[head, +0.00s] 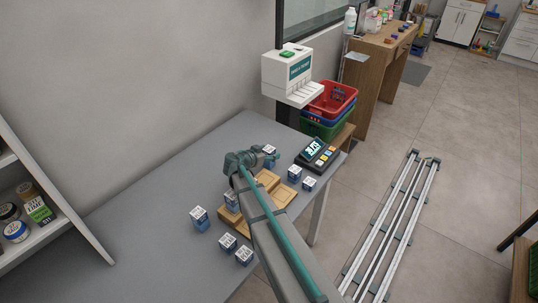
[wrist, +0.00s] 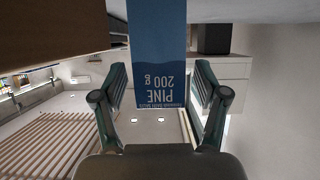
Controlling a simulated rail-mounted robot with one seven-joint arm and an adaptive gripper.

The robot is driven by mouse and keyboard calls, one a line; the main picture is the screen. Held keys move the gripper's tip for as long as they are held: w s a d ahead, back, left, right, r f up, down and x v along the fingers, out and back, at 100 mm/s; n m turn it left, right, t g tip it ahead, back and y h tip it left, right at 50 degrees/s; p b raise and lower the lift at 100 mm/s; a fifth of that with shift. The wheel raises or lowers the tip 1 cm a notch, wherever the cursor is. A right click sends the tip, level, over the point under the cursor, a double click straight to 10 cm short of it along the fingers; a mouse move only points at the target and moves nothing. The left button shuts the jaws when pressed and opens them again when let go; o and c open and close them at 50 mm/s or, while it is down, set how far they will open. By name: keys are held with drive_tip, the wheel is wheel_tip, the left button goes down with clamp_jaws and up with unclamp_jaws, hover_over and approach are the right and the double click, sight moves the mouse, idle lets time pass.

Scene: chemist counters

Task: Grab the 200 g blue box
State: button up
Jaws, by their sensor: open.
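In the wrist view a blue box (wrist: 157,45) labelled "PINE 200 g", its print upside down, stands between the two fingers of my gripper (wrist: 161,76). The fingers are open, one on each side, with visible gaps to the box. In the head view my gripper (head: 262,153) is at the far part of the grey counter, beside a small box with a white label (head: 269,149). My arm hides part of that area. Other blue-and-white boxes stand nearer, at the left (head: 199,218) and front (head: 243,256); their weights are too small to read.
Wooden blocks (head: 284,196) lie under and beside my arm. A black scale (head: 317,153) with a lit display stands at the right edge, with two small boxes (head: 295,172) near it. A white dispenser (head: 287,72) and stacked baskets (head: 333,98) are behind. The counter's left side (head: 140,215) is clear.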

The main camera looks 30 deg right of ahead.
drive_tip(key=shift+d+f, duration=0.1)
drive_tip(key=shift+d, duration=0.05)
drive_tip(key=c, duration=1.3)
clamp_jaws()
drive_tip(key=shift+r, duration=0.2)
